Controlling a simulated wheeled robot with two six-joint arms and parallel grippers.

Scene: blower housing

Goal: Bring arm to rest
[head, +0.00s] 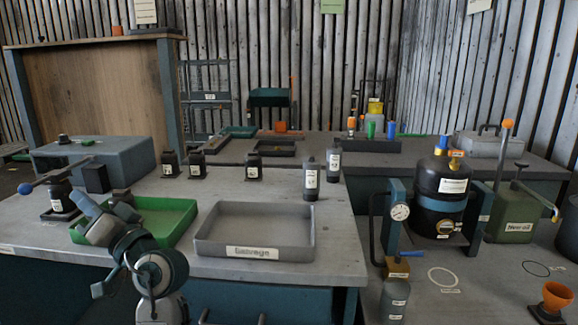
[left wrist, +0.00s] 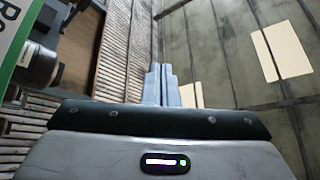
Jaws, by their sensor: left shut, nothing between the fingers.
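My left arm comes in at the bottom left of the head view, folded in front of the bench. My left gripper (head: 82,200) points up and to the left, over the left end of the green tray. In the left wrist view its two blue-grey fingers (left wrist: 160,84) are together, with nothing between them. They point toward the corrugated wall. My right gripper is not in view.
The green tray (head: 165,212) lies behind my left arm. A grey labelled tray (head: 254,249) sits to its right. Several dark bottles (head: 254,166) stand behind. Bench top between the trays and bottles is mostly clear.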

